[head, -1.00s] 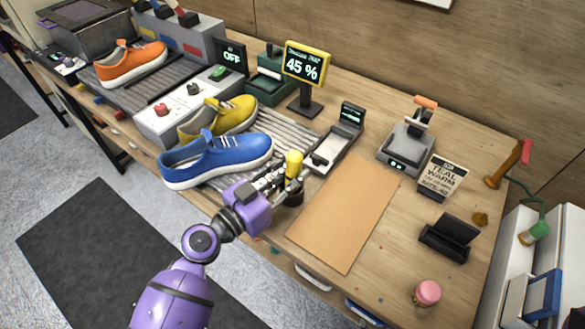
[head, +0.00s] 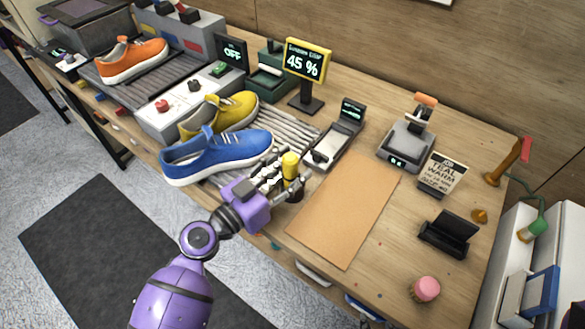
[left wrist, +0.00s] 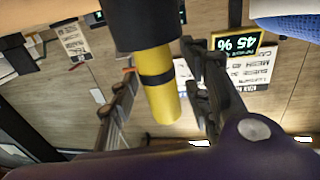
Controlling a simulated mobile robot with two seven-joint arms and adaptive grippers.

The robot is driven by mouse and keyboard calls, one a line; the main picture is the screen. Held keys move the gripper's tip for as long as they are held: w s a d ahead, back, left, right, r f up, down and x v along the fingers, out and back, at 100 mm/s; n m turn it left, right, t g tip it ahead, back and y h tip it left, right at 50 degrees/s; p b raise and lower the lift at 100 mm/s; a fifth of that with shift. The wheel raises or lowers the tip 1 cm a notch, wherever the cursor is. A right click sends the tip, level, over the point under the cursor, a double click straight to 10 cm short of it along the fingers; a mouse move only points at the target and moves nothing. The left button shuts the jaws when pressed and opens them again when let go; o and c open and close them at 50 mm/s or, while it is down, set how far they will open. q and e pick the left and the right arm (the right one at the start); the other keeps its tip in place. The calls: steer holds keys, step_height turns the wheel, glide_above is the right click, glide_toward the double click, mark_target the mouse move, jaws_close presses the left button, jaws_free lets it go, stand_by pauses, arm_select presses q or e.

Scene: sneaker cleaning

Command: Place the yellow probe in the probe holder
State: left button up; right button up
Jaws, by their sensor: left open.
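The yellow probe (head: 290,166) stands upright with its lower end in the dark round probe holder (head: 295,194) at the front edge of the table. In the left wrist view the yellow probe (left wrist: 160,90) shows upside down, with a black band around it, its end inside the black holder (left wrist: 146,22). My left gripper (head: 287,177) is open, with its fingers on either side of the probe. In the left wrist view the fingers of my left gripper (left wrist: 158,82) stand apart from the probe, with gaps on both sides. My right gripper is not in view.
A blue sneaker (head: 216,156) lies just left of the gripper, with a yellow sneaker (head: 232,111) behind it. A brown mat (head: 345,213) lies to the right. A sign reading 45 % (head: 306,61) and a flip-up device (head: 337,140) stand behind.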

mark_target(285, 179)
arm_select(q)
steer(key=b+v, duration=0.1)
steer(key=v, duration=0.1)
steer(key=f+b+v, duration=0.1)
steer(key=v, duration=0.1)
steer(key=b+v, duration=0.1)
steer(key=v, duration=0.1)
steer(key=shift+s+a+f, duration=0.2)
steer(key=shift+a+f, duration=0.05)
steer(key=shift+f, duration=0.05)
steer(key=shift+s+a+r, duration=0.1)
steer(key=shift+s+a, duration=0.05)
steer(key=shift+a, duration=0.05)
steer(key=shift+a+r, duration=0.1)
steer(key=shift+r, duration=0.05)
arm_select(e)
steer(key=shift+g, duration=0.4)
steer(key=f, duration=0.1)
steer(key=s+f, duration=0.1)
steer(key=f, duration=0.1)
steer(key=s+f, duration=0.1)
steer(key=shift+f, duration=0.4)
